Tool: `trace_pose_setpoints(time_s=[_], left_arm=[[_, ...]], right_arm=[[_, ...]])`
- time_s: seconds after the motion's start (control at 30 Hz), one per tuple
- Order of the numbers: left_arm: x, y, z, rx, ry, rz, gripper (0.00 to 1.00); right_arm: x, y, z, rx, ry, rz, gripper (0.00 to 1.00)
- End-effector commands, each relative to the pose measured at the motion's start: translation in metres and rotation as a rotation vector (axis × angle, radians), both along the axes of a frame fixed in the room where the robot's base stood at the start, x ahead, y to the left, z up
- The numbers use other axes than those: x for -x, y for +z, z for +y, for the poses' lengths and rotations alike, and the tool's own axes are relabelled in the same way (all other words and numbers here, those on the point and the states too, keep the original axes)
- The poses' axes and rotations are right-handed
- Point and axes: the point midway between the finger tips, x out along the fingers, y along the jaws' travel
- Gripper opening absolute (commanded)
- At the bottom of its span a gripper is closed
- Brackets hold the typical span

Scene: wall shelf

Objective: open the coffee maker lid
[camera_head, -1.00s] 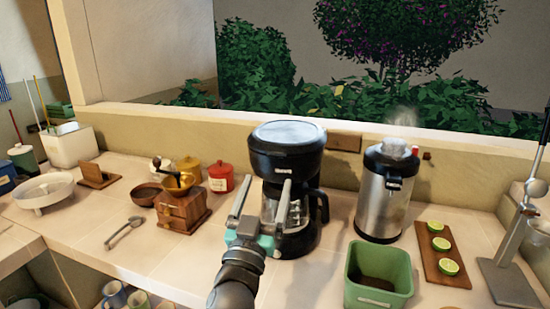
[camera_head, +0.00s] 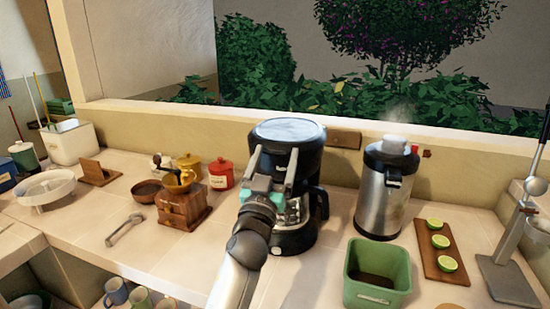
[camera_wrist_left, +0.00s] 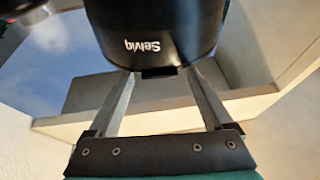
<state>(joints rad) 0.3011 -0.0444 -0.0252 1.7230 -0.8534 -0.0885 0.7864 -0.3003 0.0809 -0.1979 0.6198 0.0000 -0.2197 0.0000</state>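The black coffee maker (camera_head: 312,165) stands on the counter with its grey-topped lid (camera_head: 288,129) closed. Its glass carafe (camera_head: 296,212) sits in the lower part, partly hidden by my gripper. My left gripper (camera_head: 274,150) is raised in front of the machine's upper body, fingers apart and pointing up towards the lid's front. In the left wrist view, the black upper housing (camera_wrist_left: 160,25) with its upside-down label and a small front tab (camera_wrist_left: 160,72) lies between and beyond the open fingertips (camera_wrist_left: 165,70). I cannot tell whether the fingers touch it. My right gripper is not in view.
A steel thermal dispenser (camera_head: 384,195) stands right of the coffee maker. A green bin (camera_head: 377,290) is in front of it, beside a board with lime halves (camera_head: 440,250). A wooden grinder (camera_head: 183,208) and red jar (camera_head: 221,174) stand left.

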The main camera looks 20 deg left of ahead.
Motion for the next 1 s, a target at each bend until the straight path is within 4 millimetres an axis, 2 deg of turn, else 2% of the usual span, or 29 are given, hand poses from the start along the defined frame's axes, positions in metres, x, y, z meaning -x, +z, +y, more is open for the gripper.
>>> trace_pose_setpoints(time_s=[0.07,0.73,1.0], left_arm=[[0.0001,0.0000,0.0000,0.000,0.000,0.000,0.75],[0.0002,-0.0002,0.0000,0.000,0.000,0.000,0.00],[0.0003,-0.0002,-0.0001,0.000,0.000,0.000,0.00]], right_arm=[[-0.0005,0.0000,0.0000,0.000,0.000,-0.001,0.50],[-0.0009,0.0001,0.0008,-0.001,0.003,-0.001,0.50],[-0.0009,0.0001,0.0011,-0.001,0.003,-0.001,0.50]])
